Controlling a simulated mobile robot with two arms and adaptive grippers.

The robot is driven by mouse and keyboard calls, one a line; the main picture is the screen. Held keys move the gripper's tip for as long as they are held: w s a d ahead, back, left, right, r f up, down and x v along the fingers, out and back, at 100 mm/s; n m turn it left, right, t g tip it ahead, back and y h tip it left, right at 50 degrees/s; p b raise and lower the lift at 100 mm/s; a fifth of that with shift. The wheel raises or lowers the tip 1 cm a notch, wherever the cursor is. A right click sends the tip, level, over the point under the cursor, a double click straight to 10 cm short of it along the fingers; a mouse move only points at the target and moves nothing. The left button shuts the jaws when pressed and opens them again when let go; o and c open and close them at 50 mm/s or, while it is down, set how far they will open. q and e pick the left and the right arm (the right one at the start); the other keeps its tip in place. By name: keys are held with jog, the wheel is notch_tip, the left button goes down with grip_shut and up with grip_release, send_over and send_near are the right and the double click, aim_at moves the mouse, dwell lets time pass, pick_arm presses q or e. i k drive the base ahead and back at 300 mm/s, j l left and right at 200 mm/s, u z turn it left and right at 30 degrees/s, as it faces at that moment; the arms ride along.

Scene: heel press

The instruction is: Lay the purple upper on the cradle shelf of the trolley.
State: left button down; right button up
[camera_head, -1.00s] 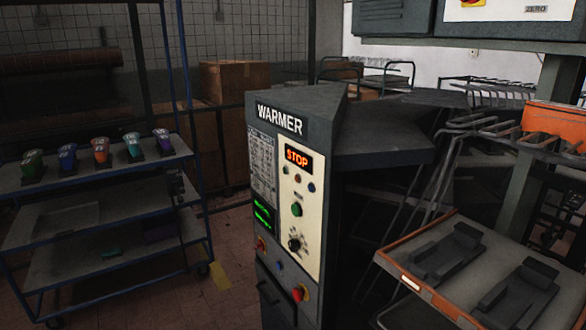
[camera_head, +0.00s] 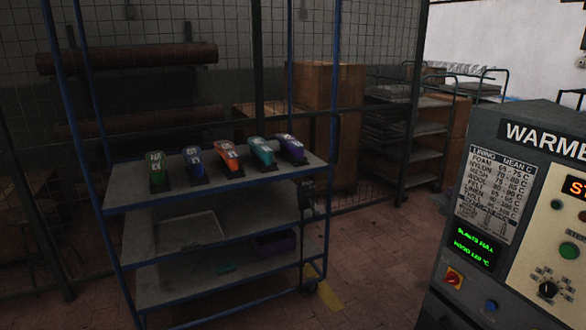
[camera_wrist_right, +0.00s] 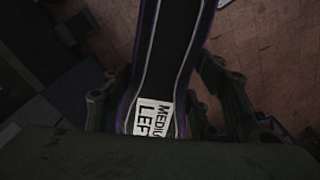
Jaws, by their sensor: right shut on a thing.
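In the right wrist view a dark upper with purple edges (camera_wrist_right: 165,65) and a white label reading "MEDIU… LEF…" lies between the fingers of my right gripper (camera_wrist_right: 155,95), which is shut on it. In the head view the blue-framed trolley (camera_head: 122,198) stands left of centre. Its top shelf carries a row of uppers on dark cradles: green (camera_head: 155,165), blue (camera_head: 193,160), orange (camera_head: 226,155), teal (camera_head: 261,150) and another purple one (camera_head: 291,147) at the right end. Neither gripper shows in the head view.
The warmer (camera_head: 510,200) stands at the right. A mesh fence and cardboard boxes (camera_head: 330,110) are behind. Tiled floor (camera_head: 375,260) between trolley and warmer is clear.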

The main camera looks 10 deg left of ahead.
aim_at(126, 188)
jog(key=i+j, duration=0.1)
jog(key=j, duration=0.7)
jog(key=i+j+u, duration=0.1)
jog(key=j, duration=0.3)
jog(key=i+j, duration=0.15)
jog(key=j, duration=0.25)
jog(key=i+j+u, duration=0.1)
jog(key=j, duration=0.3)
jog(key=i+j, duration=0.1)
jog(key=j, duration=0.3)
jog(key=i+j, duration=0.15)
jog(key=j, duration=0.25)
jog(key=i+j+u, duration=0.1)
jog(key=j, duration=0.3)
